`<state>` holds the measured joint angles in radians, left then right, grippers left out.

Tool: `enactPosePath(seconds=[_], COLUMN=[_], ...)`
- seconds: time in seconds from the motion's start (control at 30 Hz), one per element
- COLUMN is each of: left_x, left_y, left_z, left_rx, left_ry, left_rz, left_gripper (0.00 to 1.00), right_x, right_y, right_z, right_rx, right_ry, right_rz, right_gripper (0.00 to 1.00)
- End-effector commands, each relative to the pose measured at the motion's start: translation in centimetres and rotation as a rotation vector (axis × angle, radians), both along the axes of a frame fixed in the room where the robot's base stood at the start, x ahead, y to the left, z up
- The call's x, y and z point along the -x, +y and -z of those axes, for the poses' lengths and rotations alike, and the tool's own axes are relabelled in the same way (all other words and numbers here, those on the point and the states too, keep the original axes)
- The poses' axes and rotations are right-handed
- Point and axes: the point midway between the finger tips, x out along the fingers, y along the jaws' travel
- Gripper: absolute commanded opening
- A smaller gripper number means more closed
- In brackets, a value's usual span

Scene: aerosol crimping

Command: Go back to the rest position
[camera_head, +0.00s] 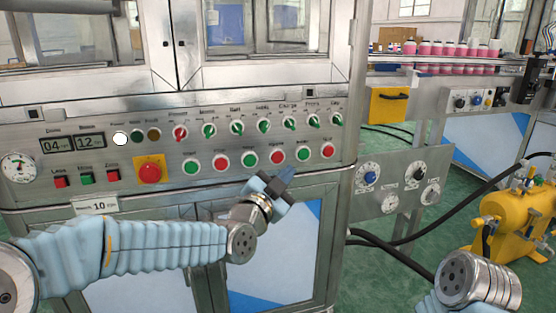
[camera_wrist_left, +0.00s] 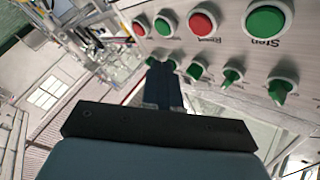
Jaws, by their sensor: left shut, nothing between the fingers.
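My left gripper (camera_head: 286,178) is shut and empty in front of the machine's control panel (camera_head: 110,147). Its blue fingertips are just below the lower row of red and green buttons and look apart from them. In the left wrist view the closed fingers (camera_wrist_left: 162,88) point at the panel, with green and red buttons and several green knobs around them. My right arm shows at the lower right of the head view, but its gripper is outside the picture.
A red emergency button (camera_head: 150,173) on a yellow plate and a round gauge (camera_head: 18,168) are on the panel's left. A yellow tank (camera_head: 520,225) with black hoses stands at the right. A line of pink cans (camera_head: 450,49) is behind. Green floor shows between.

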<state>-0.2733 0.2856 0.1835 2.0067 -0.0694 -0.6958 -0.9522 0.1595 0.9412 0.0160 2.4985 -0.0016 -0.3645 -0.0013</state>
Motion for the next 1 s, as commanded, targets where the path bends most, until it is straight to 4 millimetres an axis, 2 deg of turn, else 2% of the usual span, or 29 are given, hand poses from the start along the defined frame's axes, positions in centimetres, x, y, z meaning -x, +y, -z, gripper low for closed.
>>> enactPosePath(seconds=[0.17, 0.27, 0.37, 0.47, 0.5, 0.57, 0.6, 0.67, 0.7, 0.77, 0.8, 0.9, 1.0], left_x=[0.0, -0.4, -1.0, -1.1, -0.7, 0.4, 1.5, 3.6, 5.4, 8.5, 10.9, 17.0, 22.4], left_y=[0.0, 0.2, 0.8, 2.1, 2.8, 3.9, 4.7, 5.8, 6.6, 7.7, 8.4, 9.8, 10.7], left_z=[0.1, 1.6, 6.2, 13.7, 17.2, 22.4, 25.7, 30.5, 33.4, 37.6, 40.1, 44.9, 47.7], left_rx=[0.0, 0.006, 0.023, 0.064, 0.088, 0.127, 0.156, 0.201, 0.233, 0.284, 0.318, 0.402, 0.469], left_ry=[0.002, 0.044, 0.172, 0.385, 0.486, 0.641, 0.745, 0.901, 1.005, 1.163, 1.267, 1.503, 1.687], left_rz=[0.0, 0.0, -0.004, -0.02, -0.035, -0.062, -0.084, -0.125, -0.157, -0.212, -0.254, -0.364, -0.469], left_gripper=[0.0, 0.0, 0.0, 0.0, 0.0, 0.0, 0.0, 0.0, 0.0, 0.0, 0.0, 0.0, 0.0], right_x=[0.0, 0.0, 0.0, 0.0, 0.0, 0.0, 0.0, 0.0, 0.0, 0.0, 0.0, 0.0, 0.0], right_y=[0.0, 0.0, 0.0, 0.0, 0.0, 0.0, 0.0, -0.1, -0.1, -0.1, -0.1, -0.1, -0.1], right_z=[0.0, -0.2, -0.7, -1.4, -1.7, -2.2, -2.5, -2.9, -3.2, -3.7, -4.0, -4.6, -5.1], right_rx=[0.0, 0.0, 0.0, 0.0, 0.0, 0.0, 0.001, 0.001, 0.001, 0.001, 0.001, 0.001, 0.001], right_ry=[0.0, 0.0, 0.0, 0.0, 0.0, -0.001, -0.001, 0.0, 0.0, 0.0, 0.0, 0.0, 0.0], right_rz=[0.0, 0.0, 0.0, 0.0, 0.0, 0.0, 0.0, 0.001, 0.001, 0.001, 0.001, 0.001, 0.001], right_gripper=[0.43, 0.43, 0.43, 0.43, 0.43, 0.43, 0.43, 0.43, 0.43, 0.43, 0.43, 0.43, 0.43])
